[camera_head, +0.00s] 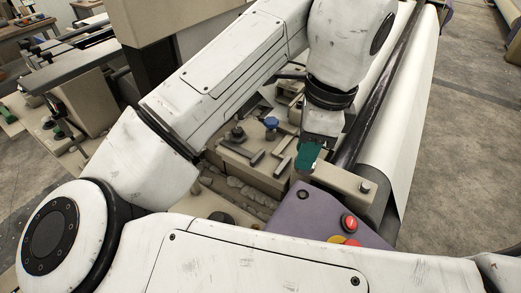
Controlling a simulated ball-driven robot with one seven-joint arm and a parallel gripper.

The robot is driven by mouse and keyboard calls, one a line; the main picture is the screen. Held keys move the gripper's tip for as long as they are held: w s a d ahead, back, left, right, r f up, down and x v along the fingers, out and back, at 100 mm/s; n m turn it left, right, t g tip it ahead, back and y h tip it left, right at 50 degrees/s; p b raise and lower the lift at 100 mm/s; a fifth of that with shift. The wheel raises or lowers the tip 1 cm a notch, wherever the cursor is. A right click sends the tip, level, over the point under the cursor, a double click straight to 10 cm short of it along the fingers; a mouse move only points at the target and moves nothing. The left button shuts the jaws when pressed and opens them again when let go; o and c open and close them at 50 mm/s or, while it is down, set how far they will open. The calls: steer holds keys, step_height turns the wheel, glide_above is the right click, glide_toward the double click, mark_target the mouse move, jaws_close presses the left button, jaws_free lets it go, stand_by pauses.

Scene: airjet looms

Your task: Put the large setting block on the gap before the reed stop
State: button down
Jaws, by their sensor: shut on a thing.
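My gripper (316,138) points down at the middle right, over the beige loom parts. It is shut on a teal-green block (308,156), which looks like the large setting block. The block hangs tilted beside the left end of a beige bar (343,180) with a dark round knob. I cannot tell whether it touches the bar. The fingertips are mostly hidden by the wrist and the block. I cannot clearly make out the reed stop or the gap before it; my arm covers part of the loom.
A beige housing (262,172) with a blue knob (271,124) and dark T-shaped handles lies left of the block. A purple panel (300,213) with a red button (349,223) is in front. A white roll (393,130) runs along the right. Open floor (465,150) lies beyond.

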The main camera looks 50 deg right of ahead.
steer(key=w+d+f, duration=0.1)
steer(key=w+f, duration=0.1)
steer(key=w, duration=0.1)
steer(key=w+d+f, duration=0.1)
steer(key=w+f, duration=0.2)
steer(key=w, duration=0.1)
steer(key=w+d+f, duration=0.1)
steer(key=w+f, duration=0.2)
steer(key=w, duration=0.1)
steer(key=shift+d, duration=0.2)
steer(key=shift+w+d+f, duration=0.2)
steer(key=shift+w+f, duration=0.25)
steer(key=shift+f, duration=1.75)
steer(key=shift+f, duration=0.15)
steer(key=c, duration=0.9)
jaws_free()
